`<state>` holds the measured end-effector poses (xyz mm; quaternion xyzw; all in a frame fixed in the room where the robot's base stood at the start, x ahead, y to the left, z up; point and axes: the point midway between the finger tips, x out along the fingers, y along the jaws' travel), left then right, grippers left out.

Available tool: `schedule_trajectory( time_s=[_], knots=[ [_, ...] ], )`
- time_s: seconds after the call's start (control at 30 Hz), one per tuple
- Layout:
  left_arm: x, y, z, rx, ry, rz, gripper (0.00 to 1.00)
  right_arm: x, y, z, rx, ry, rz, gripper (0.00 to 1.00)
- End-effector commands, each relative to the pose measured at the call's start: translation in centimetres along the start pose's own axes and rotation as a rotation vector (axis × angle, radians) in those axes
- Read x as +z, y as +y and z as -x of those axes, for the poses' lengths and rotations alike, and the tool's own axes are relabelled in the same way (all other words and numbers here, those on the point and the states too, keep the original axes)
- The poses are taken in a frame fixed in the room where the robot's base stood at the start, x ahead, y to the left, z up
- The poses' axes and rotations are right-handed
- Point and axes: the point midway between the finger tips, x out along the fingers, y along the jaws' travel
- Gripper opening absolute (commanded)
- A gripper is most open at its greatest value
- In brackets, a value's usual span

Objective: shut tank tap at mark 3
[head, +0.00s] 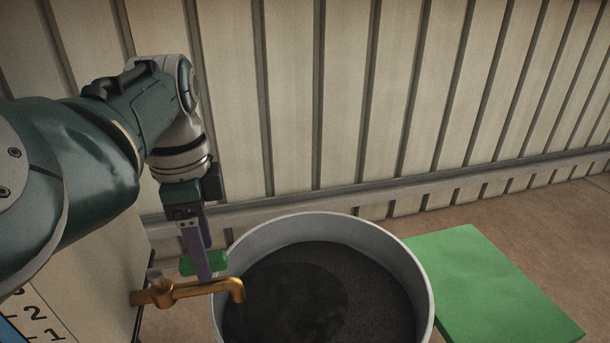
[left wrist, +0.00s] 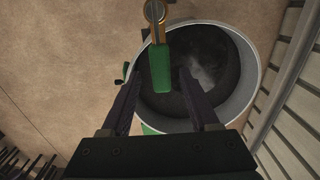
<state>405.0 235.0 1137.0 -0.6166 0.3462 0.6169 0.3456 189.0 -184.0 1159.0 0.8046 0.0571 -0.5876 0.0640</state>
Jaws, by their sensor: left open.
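The brass tap (head: 190,292) sticks out from the tank (head: 95,275) at lower left, its spout over the bucket's rim. Its green lever (head: 188,265) shows behind my left gripper's fingers. The tank's face carries a scale (head: 38,314) with 2 and 1 readable and a higher figure partly hidden by my arm. My left gripper (head: 203,262) points down at the lever, fingers open. In the left wrist view the green lever (left wrist: 160,68) lies between the two spread fingertips, with a gap on each side; the brass tap (left wrist: 154,12) is above it. My right gripper is not in view.
A grey round bucket (head: 425,290) with dark contents stands below the spout. A green mat (head: 500,290) lies on the floor right of it. A ribbed wall (head: 340,90) with a low rail runs behind. Brown floor is clear at right.

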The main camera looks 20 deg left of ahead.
Motion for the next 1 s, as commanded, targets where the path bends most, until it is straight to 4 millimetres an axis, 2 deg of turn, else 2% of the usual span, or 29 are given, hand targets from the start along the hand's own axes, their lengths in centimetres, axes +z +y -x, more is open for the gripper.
schedule_trajectory(
  time_s=[0.1,0.37,0.9,1.0],
  knots=[
    [0.03,0.0,-0.81,0.0,0.0,0.0,0.61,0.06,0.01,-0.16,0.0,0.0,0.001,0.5],
    [0.02,-0.02,-0.92,-0.001,0.001,0.001,0.61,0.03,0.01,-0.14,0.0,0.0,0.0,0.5],
    [0.0,-0.01,-0.89,0.0,0.001,0.0,0.02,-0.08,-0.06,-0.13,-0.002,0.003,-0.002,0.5],
    [0.0,0.0,-0.89,0.0,0.001,0.0,0.0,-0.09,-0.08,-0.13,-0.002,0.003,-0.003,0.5]
  ],
)
